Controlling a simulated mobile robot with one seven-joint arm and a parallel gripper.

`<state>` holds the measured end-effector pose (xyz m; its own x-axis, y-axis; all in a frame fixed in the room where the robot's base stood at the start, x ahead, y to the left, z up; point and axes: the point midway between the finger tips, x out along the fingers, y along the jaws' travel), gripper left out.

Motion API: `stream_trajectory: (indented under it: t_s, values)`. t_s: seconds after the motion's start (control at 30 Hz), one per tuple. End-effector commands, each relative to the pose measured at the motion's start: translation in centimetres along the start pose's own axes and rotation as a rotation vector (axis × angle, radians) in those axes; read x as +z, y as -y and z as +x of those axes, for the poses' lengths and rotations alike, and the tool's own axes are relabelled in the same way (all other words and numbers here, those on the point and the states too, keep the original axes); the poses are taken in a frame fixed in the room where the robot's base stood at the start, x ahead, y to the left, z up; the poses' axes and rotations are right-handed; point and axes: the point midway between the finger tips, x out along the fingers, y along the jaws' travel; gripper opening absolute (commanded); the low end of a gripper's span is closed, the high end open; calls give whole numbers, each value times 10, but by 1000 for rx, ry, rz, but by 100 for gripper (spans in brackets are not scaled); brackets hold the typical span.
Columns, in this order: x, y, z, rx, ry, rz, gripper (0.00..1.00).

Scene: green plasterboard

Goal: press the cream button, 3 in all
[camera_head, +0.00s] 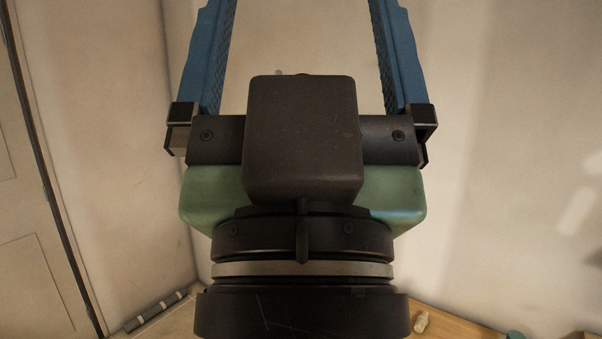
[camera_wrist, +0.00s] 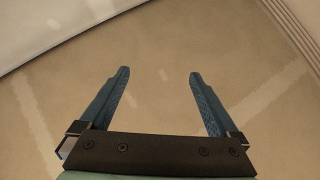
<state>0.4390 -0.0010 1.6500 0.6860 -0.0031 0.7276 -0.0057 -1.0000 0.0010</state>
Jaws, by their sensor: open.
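My gripper (camera_wrist: 158,75) is open and empty, its two blue fingers spread wide apart. It also shows large in the head view, with its dark body in the middle and the blue fingers reaching up past the top edge. In the wrist view a plain tan surface lies beyond the fingers. No cream button can be made out in either view. My gripper and wrist hide much of the middle of the head view.
A panelled door (camera_head: 35,200) stands at the left. Pale walls (camera_head: 510,130) meet behind my gripper. A wooden surface (camera_head: 450,325) at the bottom right bears a small pale object (camera_head: 421,321). A grey rod-like thing (camera_head: 156,311) lies at the lower left.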

Motion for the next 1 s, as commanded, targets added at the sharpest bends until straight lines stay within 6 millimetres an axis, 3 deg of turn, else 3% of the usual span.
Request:
stream_trajectory:
  t_s: [0.07,0.5,1.0]
  values:
    - [0,0,0,-1,1,0,80]
    - [1,0,0,-1,3,-1,1]
    - [1,0,0,-2,3,-1,0]
